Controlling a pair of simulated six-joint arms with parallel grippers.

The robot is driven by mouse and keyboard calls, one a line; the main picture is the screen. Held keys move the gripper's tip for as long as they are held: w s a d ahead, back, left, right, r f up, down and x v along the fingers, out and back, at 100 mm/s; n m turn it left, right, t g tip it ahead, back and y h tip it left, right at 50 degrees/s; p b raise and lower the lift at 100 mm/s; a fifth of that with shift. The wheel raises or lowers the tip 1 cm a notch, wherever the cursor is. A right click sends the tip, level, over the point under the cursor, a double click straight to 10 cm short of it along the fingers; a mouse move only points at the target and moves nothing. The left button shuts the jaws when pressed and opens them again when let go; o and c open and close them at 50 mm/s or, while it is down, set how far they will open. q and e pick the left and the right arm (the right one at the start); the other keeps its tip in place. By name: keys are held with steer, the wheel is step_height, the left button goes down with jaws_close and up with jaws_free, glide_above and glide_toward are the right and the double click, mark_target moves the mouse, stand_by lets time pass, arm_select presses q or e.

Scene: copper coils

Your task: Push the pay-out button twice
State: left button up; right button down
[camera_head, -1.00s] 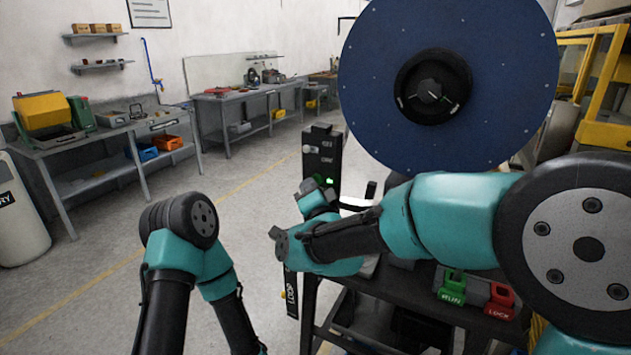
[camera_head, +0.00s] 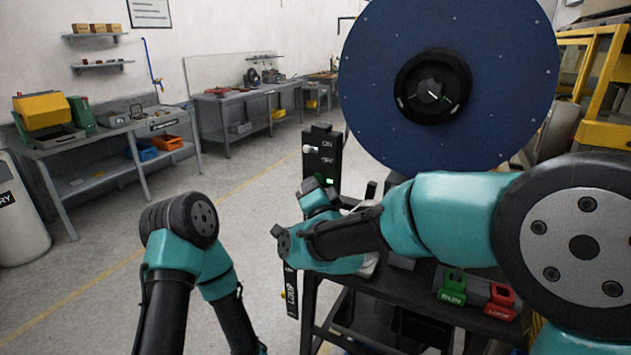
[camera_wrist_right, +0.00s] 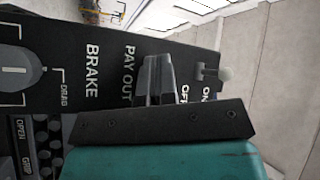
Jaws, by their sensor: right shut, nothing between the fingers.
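The black control panel (camera_head: 322,158) stands beside the blue reel in the head view, with a small green light low on its face. In the right wrist view the panel (camera_wrist_right: 75,35) carries the labels PAY OUT, BRAKE and DRAG. My right gripper (camera_wrist_right: 158,72) is shut and empty, its fingertips right beside the PAY OUT label. The pay-out button is hidden behind the fingers, so I cannot tell whether they touch it. In the head view my right wrist covers the panel's lower part. My left arm shows at lower left, but its gripper is out of view.
A white-tipped ON/OFF toggle (camera_wrist_right: 225,74) sits close to my right fingers. The large blue reel (camera_head: 450,60) stands behind my right arm.

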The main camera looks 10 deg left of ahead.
steer(key=shift+s, duration=0.1)
steer(key=shift+s+a, duration=0.25)
steer(key=shift+s, duration=0.55)
steer(key=shift+s+a, duration=0.2)
steer(key=shift+s, duration=0.6)
steer(key=shift+s+a, duration=0.2)
steer(key=shift+s, duration=0.6)
steer(key=shift+s+a, duration=0.2)
steer(key=shift+s, duration=0.6)
arm_select(q)
jaws_close()
stand_by(0.4)
